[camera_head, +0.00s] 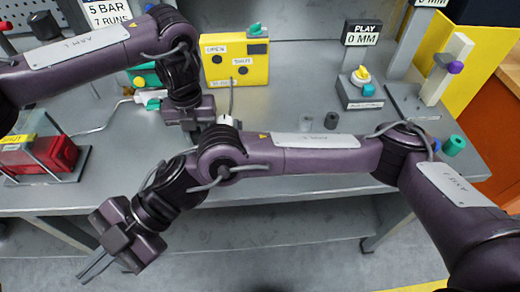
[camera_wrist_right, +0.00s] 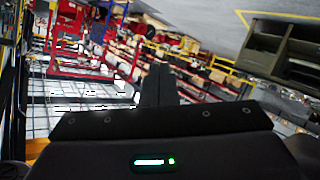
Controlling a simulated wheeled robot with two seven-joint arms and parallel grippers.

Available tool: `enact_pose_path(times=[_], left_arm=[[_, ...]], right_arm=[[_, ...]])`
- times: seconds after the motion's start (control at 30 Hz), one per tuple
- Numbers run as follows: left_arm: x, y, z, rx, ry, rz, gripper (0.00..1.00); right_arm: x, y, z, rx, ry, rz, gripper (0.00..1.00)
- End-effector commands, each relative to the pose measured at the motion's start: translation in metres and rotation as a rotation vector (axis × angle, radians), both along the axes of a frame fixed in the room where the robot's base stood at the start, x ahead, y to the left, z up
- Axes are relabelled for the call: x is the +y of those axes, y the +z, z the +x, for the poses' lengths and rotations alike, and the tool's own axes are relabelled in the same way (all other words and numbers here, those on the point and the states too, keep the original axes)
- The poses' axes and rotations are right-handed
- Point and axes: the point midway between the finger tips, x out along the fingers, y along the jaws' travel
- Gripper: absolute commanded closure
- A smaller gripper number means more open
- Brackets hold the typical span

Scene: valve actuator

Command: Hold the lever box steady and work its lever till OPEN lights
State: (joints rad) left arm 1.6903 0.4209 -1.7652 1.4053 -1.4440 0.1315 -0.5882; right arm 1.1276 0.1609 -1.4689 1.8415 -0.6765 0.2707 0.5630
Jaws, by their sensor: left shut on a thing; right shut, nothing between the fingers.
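The yellow lever box (camera_head: 259,70) stands at the back of the bench, with OPEN and SHUT labels and dark round spots beneath them; I see no lit lamp. A thin grey lever (camera_head: 232,98) comes down from its front to a pale end (camera_head: 225,120). My left gripper (camera_head: 208,122) is at that lower end and appears shut on the lever; my right arm partly hides its fingers. My right gripper (camera_head: 97,264) is shut and empty, low at the left in front of the bench. Its shut fingers show in the right wrist view (camera_wrist_right: 159,85).
A clear case with a red block (camera_head: 55,155) sits at the left. A PLAY 0 MM gauge (camera_head: 362,35) and a white post (camera_head: 448,70) stand at the right. My right arm crosses above the bench's front edge.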

Motion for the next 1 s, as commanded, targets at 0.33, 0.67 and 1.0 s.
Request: enact_pose_path(times=[0.33,0.67,1.0], left_arm=[[0.001,-0.006,-0.003,0.012,-0.002,0.005,1.00],[0.001,-0.006,-0.003,0.011,-0.002,0.005,1.00],[0.001,-0.006,-0.003,0.012,-0.002,0.005,1.00]], right_arm=[[-0.086,-0.058,0.081,-0.348,0.014,-0.631,1.00],[-0.191,-0.017,0.189,-0.611,-0.241,-1.146,1.00],[-0.228,0.007,0.218,-0.678,-0.369,-1.297,1.00]])
